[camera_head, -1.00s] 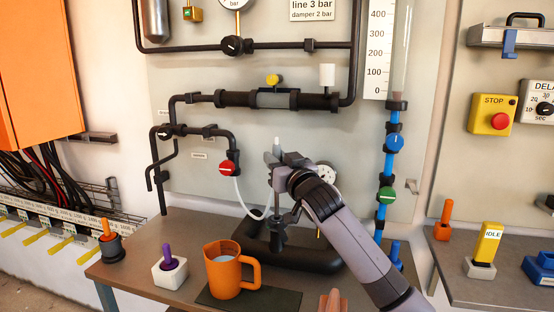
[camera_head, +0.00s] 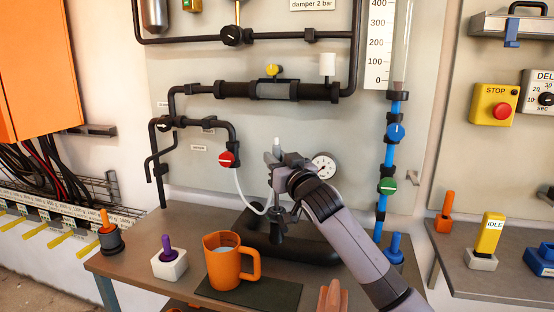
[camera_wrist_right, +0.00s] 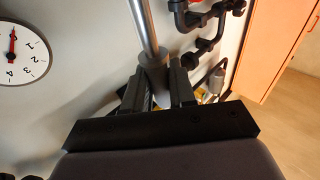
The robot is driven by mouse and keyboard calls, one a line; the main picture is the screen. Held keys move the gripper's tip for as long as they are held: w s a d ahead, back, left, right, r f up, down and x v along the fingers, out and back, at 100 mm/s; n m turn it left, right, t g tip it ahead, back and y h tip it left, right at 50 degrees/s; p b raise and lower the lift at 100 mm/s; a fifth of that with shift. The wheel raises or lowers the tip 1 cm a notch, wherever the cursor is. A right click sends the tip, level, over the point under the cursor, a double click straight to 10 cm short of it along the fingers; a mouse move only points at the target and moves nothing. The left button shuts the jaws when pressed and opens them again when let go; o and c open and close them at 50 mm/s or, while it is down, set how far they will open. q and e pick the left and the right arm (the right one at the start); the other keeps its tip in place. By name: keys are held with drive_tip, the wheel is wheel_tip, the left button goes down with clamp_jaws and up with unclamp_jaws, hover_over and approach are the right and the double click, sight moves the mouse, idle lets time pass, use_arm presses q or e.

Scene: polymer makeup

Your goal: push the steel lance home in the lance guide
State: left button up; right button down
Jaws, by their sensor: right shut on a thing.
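My right gripper (camera_head: 278,162) is shut on the steel lance, above the black lance guide (camera_head: 277,228). In the right wrist view the lance shows as a bright steel rod (camera_wrist_right: 143,25) with a grey collar (camera_wrist_right: 152,62) between the fingers of the right gripper (camera_wrist_right: 158,82). In the head view the lance looks about upright, with a pale tip (camera_head: 276,147) above the fingers. Its lower part runs down to the guide; how deep it sits there I cannot tell. My left gripper is not in view.
A white hose (camera_head: 239,192) runs from the red valve (camera_head: 226,159) toward the guide. An orange mug (camera_head: 222,265) stands on a dark mat (camera_head: 275,295) in front. A white-faced gauge (camera_head: 325,165) is on the wall behind my right arm.

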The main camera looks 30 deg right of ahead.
drive_tip(key=b, duration=0.3)
hover_over(277, 199)
drive_tip(key=shift+w+d+f, duration=0.1)
drive_tip(key=shift+f, duration=2.8)
drive_tip(key=shift+f+b, duration=1.55)
drive_tip(key=shift+f, duration=0.7)
drive_tip(key=c, duration=0.8)
unclamp_jaws()
drive_tip(key=shift+c, duration=0.2)
drive_tip(key=s, duration=0.3)
drive_tip(key=s+a, duration=0.1)
drive_tip(key=s, duration=0.1)
drive_tip(key=shift+s+f, duration=0.35)
drive_tip(key=shift+f, duration=0.05)
drive_tip(key=shift+s, duration=0.65)
